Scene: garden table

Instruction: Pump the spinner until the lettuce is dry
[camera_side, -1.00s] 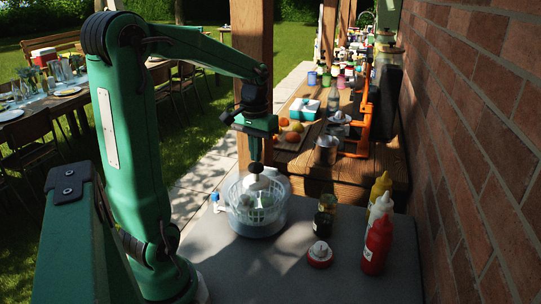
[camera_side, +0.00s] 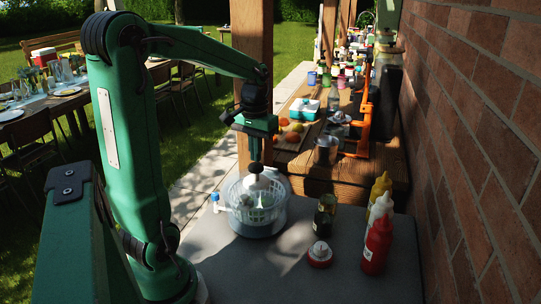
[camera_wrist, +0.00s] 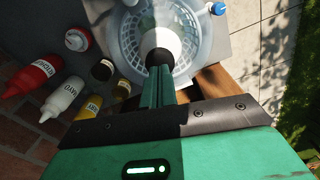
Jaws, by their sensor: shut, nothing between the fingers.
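The salad spinner (camera_side: 240,214) is a clear bowl with a white slotted basket inside, standing on the grey tabletop. Pale green lumps that look like lettuce (camera_side: 266,199) show through its side. My gripper (camera_side: 256,158) is shut and points straight down over the spinner's centre, its tip at the dark pump knob on top. In the wrist view the shut fingers (camera_wrist: 160,78) meet the dark top of the white central pump (camera_wrist: 160,38). Whether they press on it or only touch it I cannot tell. The spinner (camera_wrist: 122,42) also shows around the pump there.
Right of the spinner stand dark jars (camera_side: 323,216), a red-and-white squeeze cap or pot (camera_side: 320,254), and red (camera_side: 376,245), white and yellow bottles. A brick wall (camera_side: 490,150) closes the right side. A wooden bench with fruit and tools lies behind. The tabletop's front is clear.

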